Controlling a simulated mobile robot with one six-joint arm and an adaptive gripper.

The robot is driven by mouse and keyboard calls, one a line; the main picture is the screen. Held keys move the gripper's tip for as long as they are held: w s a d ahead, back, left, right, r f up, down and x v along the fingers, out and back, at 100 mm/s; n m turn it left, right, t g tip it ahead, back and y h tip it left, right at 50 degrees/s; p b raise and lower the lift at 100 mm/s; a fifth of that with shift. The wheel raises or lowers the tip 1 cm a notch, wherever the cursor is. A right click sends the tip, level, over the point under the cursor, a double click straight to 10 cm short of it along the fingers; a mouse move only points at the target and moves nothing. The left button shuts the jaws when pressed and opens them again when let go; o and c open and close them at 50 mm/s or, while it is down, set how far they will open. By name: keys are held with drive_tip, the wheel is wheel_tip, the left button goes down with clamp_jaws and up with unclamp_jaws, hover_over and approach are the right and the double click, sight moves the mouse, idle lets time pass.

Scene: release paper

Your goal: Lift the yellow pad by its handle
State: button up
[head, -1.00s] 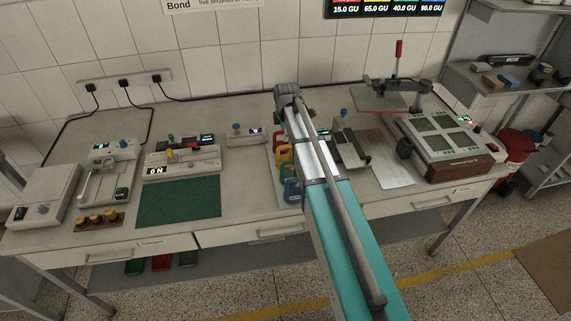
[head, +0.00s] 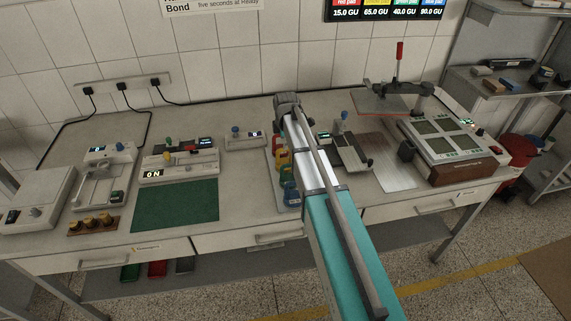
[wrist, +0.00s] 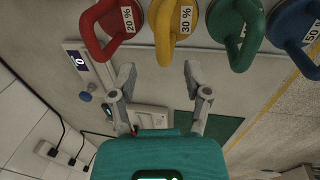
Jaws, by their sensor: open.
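The yellow pad (wrist: 165,45) carries a yellow loop handle and a "30 %" label in the wrist view. It stands between a red pad (wrist: 104,30) marked "20 %" and a green pad (wrist: 237,30). In the head view a small part of the yellow pad (head: 283,158) shows just left of my arm. My gripper (wrist: 160,74) is open and empty in the wrist view. Its two fingers point towards the yellow handle, with a visible gap in the picture between tips and handle. My arm hides the gripper in the head view.
A blue pad (wrist: 295,30) stands at the right end of the row in the wrist view. A dark green mat (head: 175,204) and small bench devices lie left of the pads. A black-and-grey device (head: 350,150) stands right of my arm.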

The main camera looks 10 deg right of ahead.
drive_tip(key=shift+f, duration=0.1)
drive_tip(key=b, duration=0.5)
approach(285, 158)
drive_tip(key=shift+s+a+f, duration=0.2)
drive_tip(key=shift+s+f, duration=0.05)
drive_tip(key=shift+f, duration=0.4)
drive_tip(key=shift+s+a+f, duration=0.2)
drive_tip(key=shift+s+f, duration=0.05)
drive_tip(key=shift+f, duration=0.4)
clamp_jaws()
